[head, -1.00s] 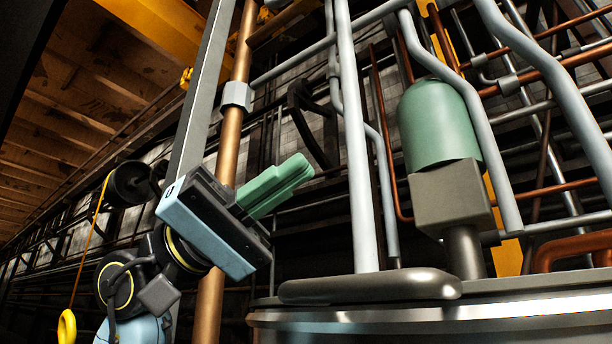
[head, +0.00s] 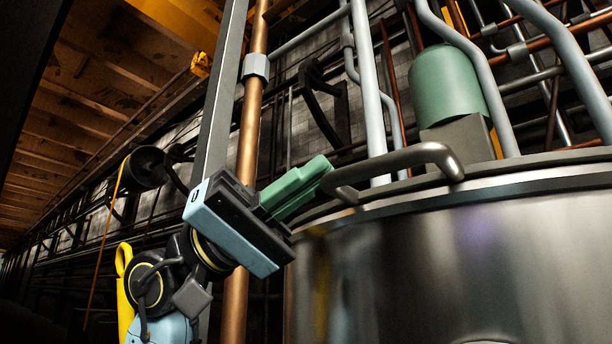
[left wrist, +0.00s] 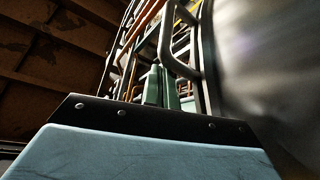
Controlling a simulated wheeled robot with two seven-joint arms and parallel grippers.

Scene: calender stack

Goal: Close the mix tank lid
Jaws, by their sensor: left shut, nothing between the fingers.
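The mix tank (head: 460,260) is a large shiny metal drum at the right of the head view. Its lid (head: 500,172) shows edge-on as a thin dark rim along the top; I cannot tell how far it is closed. A dark curved handle (head: 410,157) stands at the lid's near edge, and it also shows in the left wrist view (left wrist: 168,48). My left gripper (head: 312,175) has green fingers, shut and empty. Their tips are at the handle's left end; I cannot tell whether they touch. The fingers also show in the left wrist view (left wrist: 161,86). My right gripper is not in view.
A green motor (head: 450,85) on a grey block stands behind the lid. A copper pipe (head: 250,130) and a grey post rise behind my left arm. Several pale pipes run above the tank.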

